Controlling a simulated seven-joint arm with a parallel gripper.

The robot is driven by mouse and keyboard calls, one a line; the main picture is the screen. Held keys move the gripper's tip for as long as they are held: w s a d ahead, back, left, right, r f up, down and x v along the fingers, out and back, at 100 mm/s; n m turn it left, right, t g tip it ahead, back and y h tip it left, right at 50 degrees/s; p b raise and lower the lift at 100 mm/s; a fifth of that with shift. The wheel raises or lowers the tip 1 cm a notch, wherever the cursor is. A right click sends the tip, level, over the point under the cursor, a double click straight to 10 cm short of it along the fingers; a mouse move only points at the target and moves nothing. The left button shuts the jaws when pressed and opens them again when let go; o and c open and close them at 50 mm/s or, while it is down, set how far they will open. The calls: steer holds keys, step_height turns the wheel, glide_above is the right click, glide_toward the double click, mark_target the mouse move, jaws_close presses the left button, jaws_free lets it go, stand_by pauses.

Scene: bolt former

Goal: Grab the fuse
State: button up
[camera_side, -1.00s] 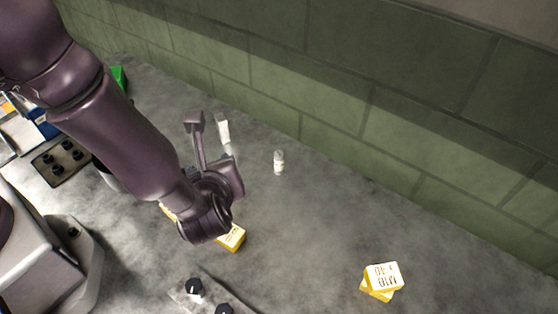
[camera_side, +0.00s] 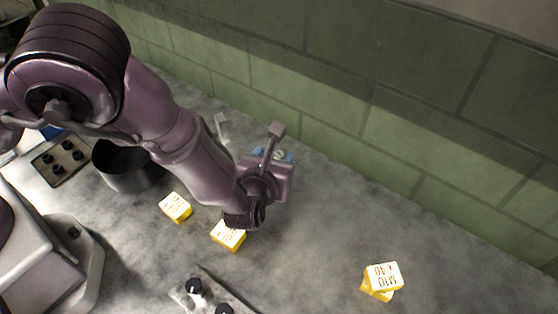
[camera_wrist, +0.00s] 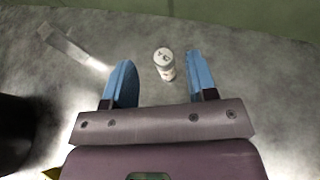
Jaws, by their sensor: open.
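The fuse is a small white cylinder with dark print on its end; it stands in the wrist view (camera_wrist: 165,66) between my two blue fingertips and a little beyond them. In the side view only its top (camera_side: 279,154) shows behind my gripper (camera_side: 283,157). In the wrist view my gripper (camera_wrist: 160,82) is open, with a finger on each side of the fuse and clear gaps to it. The fuse is nearer the right finger. I cannot tell how high the fingers are above the bench.
Yellow-and-white boxes (camera_side: 175,207) (camera_side: 229,235) lie on the grey bench near my wrist, and stacked ones (camera_side: 381,281) lie at the right. A dark round container (camera_side: 128,168) is at the left. A pale strip (camera_wrist: 72,48) lies left of the fuse. A green block wall (camera_side: 400,140) runs behind.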

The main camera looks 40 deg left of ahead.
mark_target(279, 154)
steer(key=x, duration=0.4)
steer(key=shift+w+d+f, duration=0.1)
steer(key=shift+w+f, duration=0.05)
steer(key=shift+w, duration=0.3)
jaws_close()
